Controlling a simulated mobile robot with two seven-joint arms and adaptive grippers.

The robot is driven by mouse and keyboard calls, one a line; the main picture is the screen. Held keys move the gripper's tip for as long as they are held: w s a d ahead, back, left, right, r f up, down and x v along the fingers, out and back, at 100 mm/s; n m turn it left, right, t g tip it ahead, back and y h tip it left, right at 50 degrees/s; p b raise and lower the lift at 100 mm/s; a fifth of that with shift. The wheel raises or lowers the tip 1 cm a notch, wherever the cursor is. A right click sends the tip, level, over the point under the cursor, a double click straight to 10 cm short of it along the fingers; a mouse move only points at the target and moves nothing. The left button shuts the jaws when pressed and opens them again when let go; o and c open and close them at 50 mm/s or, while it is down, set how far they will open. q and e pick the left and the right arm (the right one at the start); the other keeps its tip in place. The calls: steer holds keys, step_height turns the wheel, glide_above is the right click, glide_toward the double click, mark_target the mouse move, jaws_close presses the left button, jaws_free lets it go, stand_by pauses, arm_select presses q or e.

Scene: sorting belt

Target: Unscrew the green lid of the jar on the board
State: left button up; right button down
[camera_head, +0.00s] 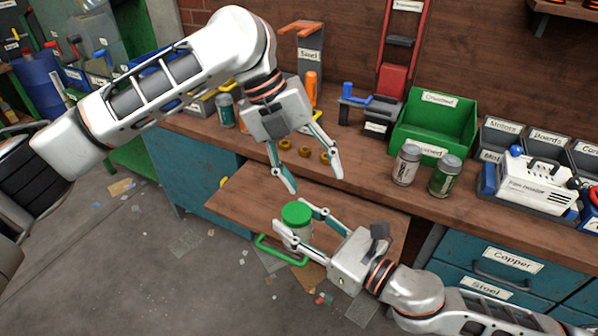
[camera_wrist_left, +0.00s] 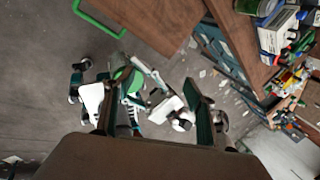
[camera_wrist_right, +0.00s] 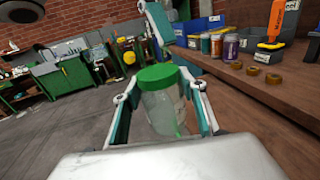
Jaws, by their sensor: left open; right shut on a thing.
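The jar (camera_head: 298,236) is clear with a green lid (camera_head: 296,213) on top. My right gripper (camera_head: 289,218) is shut on the jar's body and holds it upright, over or at the front of the pulled-out wooden board (camera_head: 250,195). In the right wrist view the jar (camera_wrist_right: 165,112) stands between the two fingers, with its green lid (camera_wrist_right: 164,76) above them. My left gripper (camera_head: 316,184) is open and empty, pointing down above the lid and a little to its right. In the left wrist view the green lid (camera_wrist_left: 125,78) shows partly behind a finger.
A green handle (camera_head: 280,252) is on the board's front edge. On the bench behind stand a green bin (camera_head: 432,125), two labelled cans (camera_head: 406,165) and a white device (camera_head: 538,185). Several brass rings (camera_head: 304,151) lie behind my left gripper.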

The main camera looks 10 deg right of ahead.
mark_target(299, 212)
arm_select(q)
steer(key=s+m+y, duration=0.1)
steer(key=a+r+m+y, duration=0.1)
steer(key=s+r+m+y, duration=0.1)
steer(key=m, duration=0.1)
steer(key=shift+s+a+t+y, duration=0.25)
steer(key=shift+s+t+y, duration=0.05)
steer(key=shift+t, duration=0.1)
steer(key=shift+s+a+r+m+y, duration=0.15)
steer(key=shift+a+m+y, duration=0.1)
steer(key=shift+a+m, duration=0.1)
steer(key=shift+s+a+r+m+y, duration=0.1)
steer(key=shift+a+r+m+y, duration=0.05)
steer(key=shift+a+m+y, duration=0.15)
steer(key=shift+t, duration=0.3)
steer(key=shift+f, duration=3.95)
steer(key=c, duration=1.2)
steer(key=shift+s, duration=0.1)
steer(key=o, duration=1.2)
steer(key=shift+o, duration=0.2)
